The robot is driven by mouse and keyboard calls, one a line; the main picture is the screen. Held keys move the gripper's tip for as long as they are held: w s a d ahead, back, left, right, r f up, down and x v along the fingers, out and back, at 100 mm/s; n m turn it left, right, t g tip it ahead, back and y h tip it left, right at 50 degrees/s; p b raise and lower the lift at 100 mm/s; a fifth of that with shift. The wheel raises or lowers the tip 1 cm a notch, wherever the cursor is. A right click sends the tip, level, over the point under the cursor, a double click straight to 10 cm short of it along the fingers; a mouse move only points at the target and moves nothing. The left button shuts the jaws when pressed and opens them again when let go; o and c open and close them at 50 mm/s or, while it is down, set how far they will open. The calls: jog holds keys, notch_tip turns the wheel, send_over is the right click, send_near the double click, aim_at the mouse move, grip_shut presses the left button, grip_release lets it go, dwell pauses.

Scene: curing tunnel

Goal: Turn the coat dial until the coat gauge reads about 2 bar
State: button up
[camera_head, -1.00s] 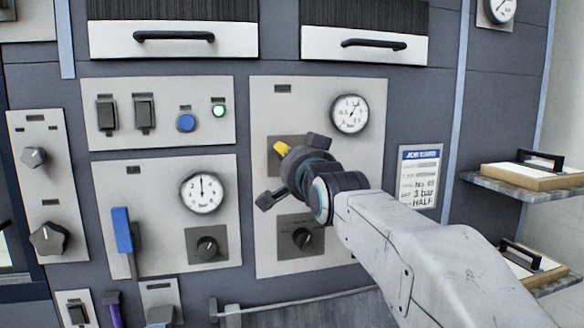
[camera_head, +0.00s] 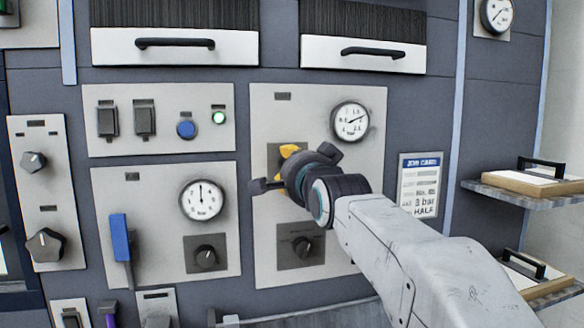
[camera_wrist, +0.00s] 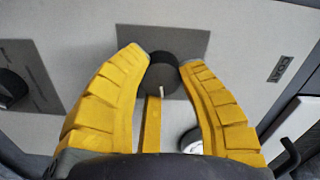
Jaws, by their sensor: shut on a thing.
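The coat dial (camera_wrist: 164,74) is a dark round knob with a white pointer mark, on a dark plate in the wrist view. The yellow fingers of my gripper (camera_wrist: 162,62) are shut on it from both sides. In the head view my gripper (camera_head: 287,152) is at the upper left of the right-hand panel and hides the dial. The coat gauge (camera_head: 350,121) is a white round gauge up and right of my gripper. Its needle points right and slightly up; the exact number is too small to read surely. A "COAT" label (camera_wrist: 283,68) shows in the wrist view.
Another dial (camera_head: 302,246) sits below my gripper. A panel to the left has a gauge (camera_head: 202,199), a dial (camera_head: 206,257) and a blue lever (camera_head: 121,237). A job card (camera_head: 419,184) hangs on the right, near shelves with trays (camera_head: 520,180).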

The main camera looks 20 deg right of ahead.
jog(key=o, duration=0.9)
jog(key=shift+w+a+f, duration=0.1)
jog(key=shift+w+a, duration=0.05)
jog(key=shift+w, duration=0.05)
jog(key=o, duration=0.3)
jog(key=shift+o, duration=0.2)
jog(key=shift+s, duration=0.1)
jog(key=s, duration=1.2)
jog(key=s+f+n+g+p, duration=0.4)
jog(key=s+f+n+g, duration=0.3)
jog(key=s+f, duration=0.4)
jog(key=s+f+n+g+p, duration=0.5)
jog(key=s+f, duration=0.7)
jog(key=f, duration=0.5)
jog(key=n+g, duration=0.2)
jog(key=shift+f+g, duration=0.3)
